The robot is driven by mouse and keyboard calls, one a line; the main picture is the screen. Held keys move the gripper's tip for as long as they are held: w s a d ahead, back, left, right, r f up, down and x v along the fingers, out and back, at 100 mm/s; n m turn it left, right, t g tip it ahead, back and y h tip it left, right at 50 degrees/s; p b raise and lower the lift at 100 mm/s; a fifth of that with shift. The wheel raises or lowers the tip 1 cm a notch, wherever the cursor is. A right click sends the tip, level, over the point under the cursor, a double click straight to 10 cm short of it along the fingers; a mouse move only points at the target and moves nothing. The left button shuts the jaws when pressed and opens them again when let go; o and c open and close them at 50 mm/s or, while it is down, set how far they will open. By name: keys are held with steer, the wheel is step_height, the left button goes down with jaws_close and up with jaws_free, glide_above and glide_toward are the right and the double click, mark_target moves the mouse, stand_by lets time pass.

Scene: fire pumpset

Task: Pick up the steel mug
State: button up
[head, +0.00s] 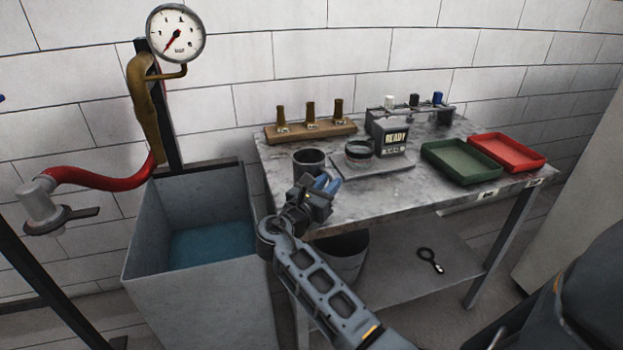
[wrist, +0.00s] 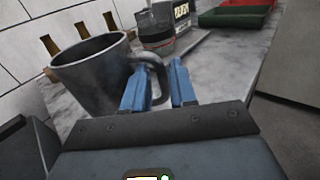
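The steel mug (head: 308,162) stands upright near the front left of the metal table. In the wrist view the mug (wrist: 90,75) is large at the left, dark grey and open-topped, with its handle on the right side. My gripper (head: 325,184) is at the table's front edge, just in front and to the right of the mug. In the wrist view its blue fingers (wrist: 160,88) are apart, and the mug's handle shows in the gap between them. I cannot tell whether either finger touches the handle.
A clear jar (head: 360,151) on a plate and a box marked READY (head: 391,135) stand right of the mug. A wooden rack (head: 312,131) is behind. Green (head: 461,161) and red (head: 508,152) trays lie right. A water tank (head: 195,225) stands left of the table.

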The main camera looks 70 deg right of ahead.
jaws_close()
steer(key=shift+r, duration=0.25)
stand_by(0.7)
steer(key=shift+r, duration=1.1)
steer(key=s+d+r+p, duration=0.1)
steer(key=s+d+r, duration=0.4)
steer(key=s+r, duration=0.3)
steer(key=shift+s+d+r, duration=0.2)
steer(key=shift+s+d, duration=0.2)
steer(key=shift+s, duration=0.65)
stand_by(0.9)
